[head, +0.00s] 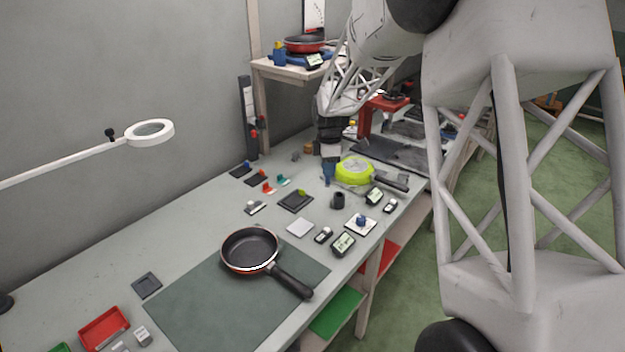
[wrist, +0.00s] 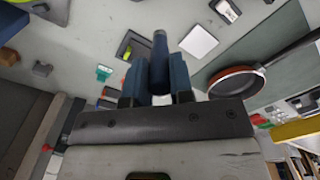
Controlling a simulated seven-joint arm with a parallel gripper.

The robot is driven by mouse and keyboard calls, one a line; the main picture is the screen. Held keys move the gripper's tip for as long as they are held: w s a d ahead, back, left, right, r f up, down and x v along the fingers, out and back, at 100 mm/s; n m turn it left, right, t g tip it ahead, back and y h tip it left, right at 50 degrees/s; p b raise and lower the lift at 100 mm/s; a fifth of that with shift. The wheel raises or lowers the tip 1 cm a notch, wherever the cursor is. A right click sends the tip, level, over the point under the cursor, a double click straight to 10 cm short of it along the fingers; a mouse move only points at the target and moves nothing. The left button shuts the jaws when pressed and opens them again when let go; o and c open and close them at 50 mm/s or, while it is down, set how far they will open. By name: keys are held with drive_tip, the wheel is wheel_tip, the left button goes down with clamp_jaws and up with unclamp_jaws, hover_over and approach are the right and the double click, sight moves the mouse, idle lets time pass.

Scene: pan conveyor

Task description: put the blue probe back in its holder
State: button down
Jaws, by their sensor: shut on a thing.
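My gripper (head: 328,178) is over the far part of the bench, beside the lime-green pan (head: 354,171). In the wrist view my gripper (wrist: 157,78) is shut on the dark blue probe (wrist: 159,50), a rounded cylinder standing out between the two blue fingers. The probe's lower end is hidden between the fingers. A small black cup-like piece (head: 338,200) stands on the bench nearer the camera than the gripper; I cannot tell whether it is the holder. A white plate with a blue knob (head: 361,220) lies to its right.
A dark pan (head: 249,250) lies on a green mat (head: 190,308). Small meters (head: 343,244), a white square (head: 300,228) and a dark pad (head: 296,201) are spread mid-bench. A magnifier arm (head: 75,162) reaches in at left.

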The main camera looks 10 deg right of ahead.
drive_tip(key=w+d, duration=0.1)
drive_tip(key=d+r, duration=0.1)
drive_tip(key=d, duration=0.1)
drive_tip(key=w+d, duration=0.1)
drive_tip(key=shift+w+d+r, duration=0.2)
drive_tip(key=shift+w+d, duration=0.05)
drive_tip(key=shift+w, duration=0.05)
drive_tip(key=shift+f, duration=0.1)
drive_tip(key=shift+f, duration=2.75)
drive_tip(key=shift+f, duration=2.95)
idle(0.8)
drive_tip(key=c, duration=0.9)
unclamp_jaws()
drive_tip(key=shift+r, duration=0.15)
